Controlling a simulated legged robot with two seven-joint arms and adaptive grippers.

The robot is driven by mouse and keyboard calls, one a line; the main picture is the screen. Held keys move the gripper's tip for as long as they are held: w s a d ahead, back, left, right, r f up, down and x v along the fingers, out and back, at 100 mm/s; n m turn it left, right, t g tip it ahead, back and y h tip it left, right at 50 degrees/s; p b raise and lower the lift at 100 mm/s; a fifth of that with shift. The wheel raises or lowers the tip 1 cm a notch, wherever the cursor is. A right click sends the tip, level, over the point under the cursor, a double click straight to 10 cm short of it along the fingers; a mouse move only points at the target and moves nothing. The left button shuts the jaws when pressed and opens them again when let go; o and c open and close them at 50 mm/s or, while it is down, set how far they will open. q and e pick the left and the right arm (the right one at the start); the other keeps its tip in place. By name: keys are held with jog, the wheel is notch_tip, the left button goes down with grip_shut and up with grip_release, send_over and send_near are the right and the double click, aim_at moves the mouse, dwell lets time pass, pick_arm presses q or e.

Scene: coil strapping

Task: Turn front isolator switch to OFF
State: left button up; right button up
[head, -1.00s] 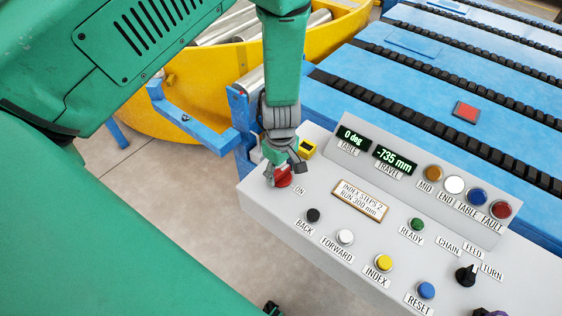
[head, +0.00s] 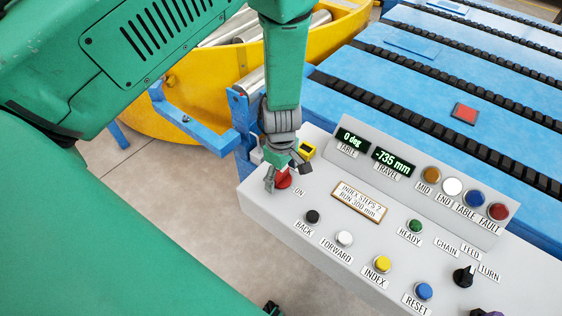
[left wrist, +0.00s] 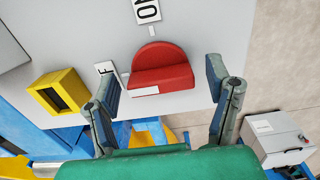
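The red isolator switch (head: 284,181) sits at the near left corner of the grey control panel (head: 325,235), beside the ON label (head: 299,192). In the left wrist view the red switch (left wrist: 162,68) has a rounded top and a white mark along its lower left edge. The ON label (left wrist: 147,10) is above it, and a second label (left wrist: 105,68), partly hidden, shows an F at its left. My left gripper (head: 286,172) is at the switch, its fingers apart on either side; no clear contact shows. I cannot tell which position the switch is in. My right gripper is not in view.
A yellow-framed block (head: 306,150) stands on the panel close behind the gripper. Push buttons, such as the black BACK button (head: 312,216), lie to the right. A blue conveyor (head: 420,80) and a yellow ring frame (head: 190,100) are beyond. Open floor lies left of the panel.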

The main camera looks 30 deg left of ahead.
aim_at(282, 172)
pick_arm(q)
jog(key=shift+w, duration=0.1)
jog(key=shift+r, duration=0.1)
jog(key=shift+r, duration=0.3)
notch_tip(282, 172, up, 11)
dwell(0.5)
